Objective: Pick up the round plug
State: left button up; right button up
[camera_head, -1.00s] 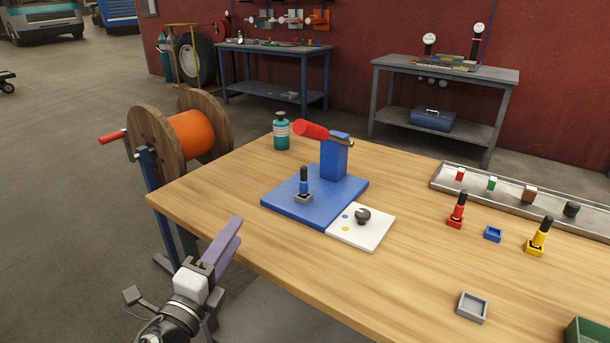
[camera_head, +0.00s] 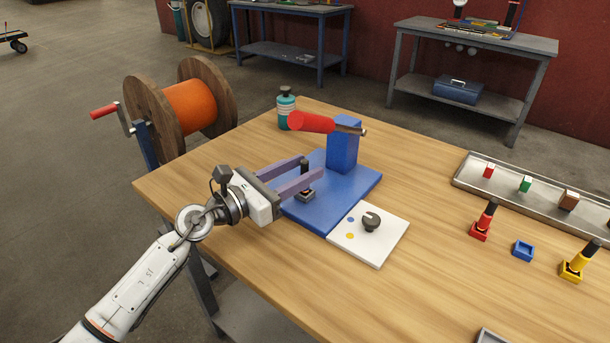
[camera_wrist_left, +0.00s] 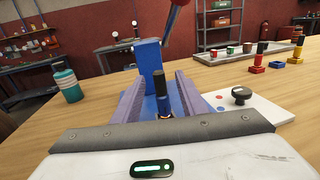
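An upright plug with a black top (camera_head: 304,165) stands in a small grey square socket (camera_head: 306,195) on the blue base plate (camera_head: 340,198). It could be the round plug, though no label shows this. My left gripper (camera_head: 312,165) is open, with one purple finger on each side of the plug. In the left wrist view the plug's black top (camera_wrist_left: 160,84) stands between the fingers, with gaps on both sides. The near finger hides the plug's middle in the head view. My right gripper is not in view.
A blue post (camera_head: 343,145) with a red-handled lever (camera_head: 312,122) stands behind the plug. A white plate (camera_head: 376,246) with a dark round knob (camera_head: 371,221) lies beside it. Red (camera_head: 484,220) and yellow (camera_head: 577,257) plugs stand farther right. A teal bottle (camera_head: 286,110) stands behind.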

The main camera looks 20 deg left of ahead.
pick_arm(q)
jog(key=x, duration=0.4)
jog(key=shift+w+d, duration=0.3)
jog(key=shift+w, duration=0.15)
grip_shut()
jog(key=shift+r, duration=0.1)
jog(key=r+b+v, duration=0.1)
jog(key=r+v, duration=0.2)
jog(key=v, duration=1.5)
jog(key=shift+r, duration=0.15)
jog(key=shift+s, duration=0.1)
